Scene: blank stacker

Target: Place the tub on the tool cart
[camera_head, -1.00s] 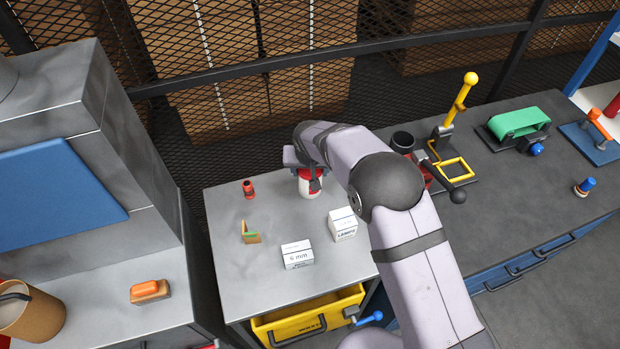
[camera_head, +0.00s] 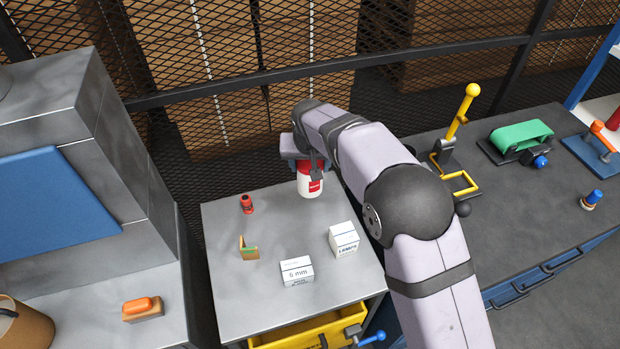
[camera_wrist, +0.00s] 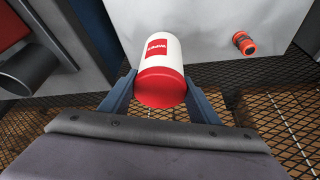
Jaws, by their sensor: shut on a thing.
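The tub (camera_head: 311,184) is white with a red top and a red label. It is at the far edge of the grey-topped cart (camera_head: 222,262), which I take as the tool cart. My gripper (camera_head: 304,160) is shut on the tub near its red top, partly hiding it in the head view. In the wrist view the tub (camera_wrist: 160,52) sits between the two blue-grey fingers of my gripper (camera_wrist: 160,90), its red end towards the camera. It appears slightly above the cart top, but the gap under it is hard to judge.
A yellow drawer (camera_head: 300,335) is open in front. A dark bench (camera_head: 540,230) lies to the right; mesh fencing (camera_head: 330,60) stands behind.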

